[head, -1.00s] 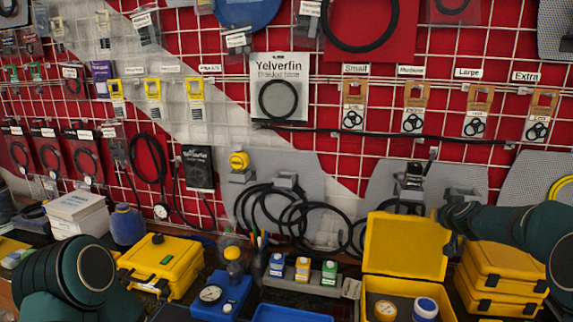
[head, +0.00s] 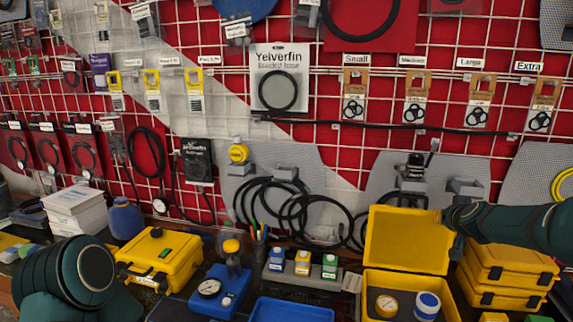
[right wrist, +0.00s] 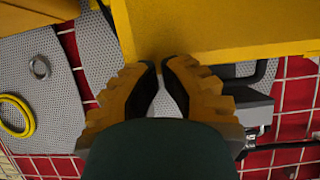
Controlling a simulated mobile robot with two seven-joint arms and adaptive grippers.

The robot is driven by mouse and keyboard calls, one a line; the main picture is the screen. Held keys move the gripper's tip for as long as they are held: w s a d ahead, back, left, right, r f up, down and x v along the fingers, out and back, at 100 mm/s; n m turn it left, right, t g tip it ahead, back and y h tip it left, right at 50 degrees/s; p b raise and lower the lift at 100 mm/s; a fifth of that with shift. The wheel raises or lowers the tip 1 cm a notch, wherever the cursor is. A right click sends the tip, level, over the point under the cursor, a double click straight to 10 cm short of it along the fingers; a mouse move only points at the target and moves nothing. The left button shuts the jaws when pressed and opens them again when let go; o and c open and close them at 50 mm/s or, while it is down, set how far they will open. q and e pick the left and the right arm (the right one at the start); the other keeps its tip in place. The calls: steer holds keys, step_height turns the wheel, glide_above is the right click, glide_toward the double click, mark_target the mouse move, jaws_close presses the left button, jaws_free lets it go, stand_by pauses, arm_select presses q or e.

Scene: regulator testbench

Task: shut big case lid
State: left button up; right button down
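The big yellow case (head: 372,277) stands open at the lower right of the head view, its lid (head: 405,240) raised roughly upright. A yellow-rimmed gauge and a white-and-blue jar sit inside. My right arm comes in from the right, and its gripper (head: 449,215) is at the lid's upper right edge. In the right wrist view the gripper's fingertips (right wrist: 160,66) are almost together with nothing between them. They are close to the yellow lid (right wrist: 210,28); I cannot tell whether they touch it. My left arm shows at lower left, but its gripper is out of view.
Stacked yellow cases (head: 503,270) stand right of the big case. A bottle rack (head: 302,270) and blue trays (head: 290,310) lie to its left. A smaller yellow case (head: 160,260) is further left.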

steer(key=s+a+f+b, duration=0.1)
steer(key=s+a+b, duration=0.1)
steer(key=s, duration=0.6)
steer(key=shift+f+b, duration=0.25)
steer(key=shift+b, duration=0.5)
stand_by(0.9)
steer(key=s+a+f+b, duration=0.1)
steer(key=s+f+b, duration=0.2)
steer(key=s, duration=0.3)
steer(key=shift+s+a, duration=0.25)
steer(key=shift+s, duration=0.1)
stand_by(1.5)
stand_by(0.3)
steer(key=s+a+p, duration=0.1)
steer(key=s+a, duration=0.2)
steer(key=s, duration=0.9)
steer(key=shift+s, duration=0.35)
stand_by(0.5)
step_height(320, 180, up, 6)
steer(key=p, duration=0.6)
